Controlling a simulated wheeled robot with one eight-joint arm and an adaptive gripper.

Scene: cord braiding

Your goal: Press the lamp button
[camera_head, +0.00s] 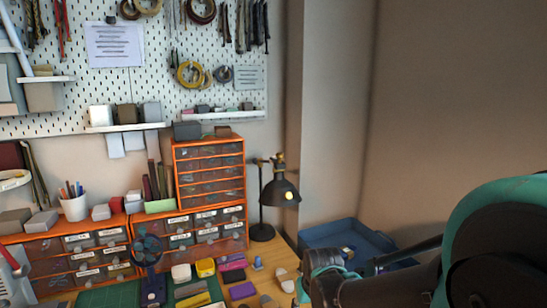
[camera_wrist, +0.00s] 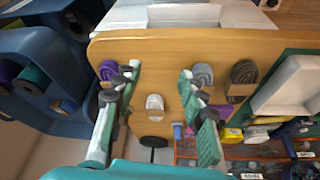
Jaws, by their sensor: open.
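The desk lamp (camera_head: 279,192) stands at the back right of the desk, with a dark shade, a bright bulb and a round dark base (camera_head: 262,232). I cannot make out a separate button on it. In the wrist view a round dark piece with a thin stem (camera_wrist: 153,142), probably the lamp's base, shows beyond the fingers near the table edge. My gripper (camera_wrist: 158,74) is open and empty above the desk, its two teal-and-grey fingers spread. A pale oval item (camera_wrist: 154,104) lies on the desk between them. In the head view my arm reaches in from the right, in front of the lamp.
A blue bin (camera_head: 345,236) stands right of the lamp beyond the desk. Orange drawer units (camera_head: 208,145) stand to its left. A small fan (camera_head: 148,255) and several coloured cord bundles (camera_head: 242,291) occupy the front. Bare wood (camera_wrist: 150,55) shows below my gripper.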

